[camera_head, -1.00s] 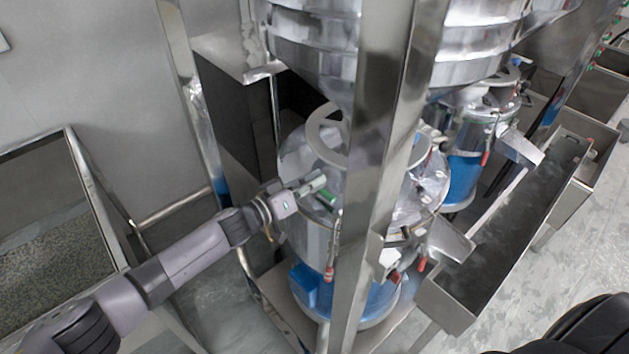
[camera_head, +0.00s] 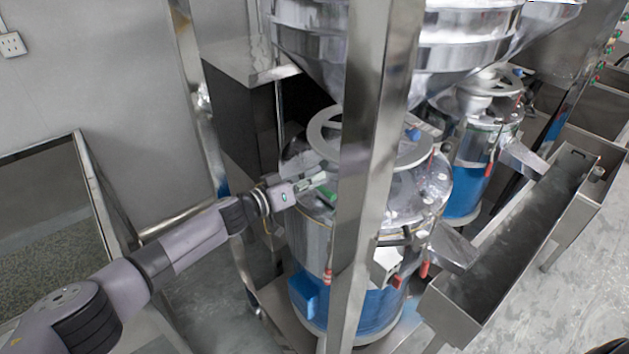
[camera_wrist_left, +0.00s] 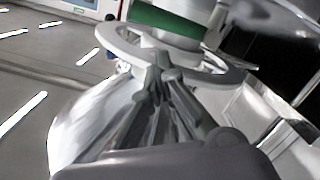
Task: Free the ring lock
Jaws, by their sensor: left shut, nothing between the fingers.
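The ring lock, a flat light-grey ring (camera_head: 314,136), sits on top of the near grinder under the metal hopper. A steel post hides part of it. In the left wrist view the ring (camera_wrist_left: 232,77) spans the upper middle, around a pale hub with a green band behind it. My left gripper (camera_head: 327,179) reaches in from the left, just below the ring's near left side. In the left wrist view the left gripper (camera_wrist_left: 160,76) is shut and empty, its fingertips overlapping the ring's near rim; contact cannot be told. My right gripper does not show.
The steel post (camera_head: 372,140) stands in front of the near grinder, just right of my left gripper. The grinder's shiny drum (camera_head: 310,235) has a blue base. A second grinder (camera_head: 470,175) and a long metal trough (camera_head: 520,250) lie to the right. A grain bin (camera_head: 45,250) stands left.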

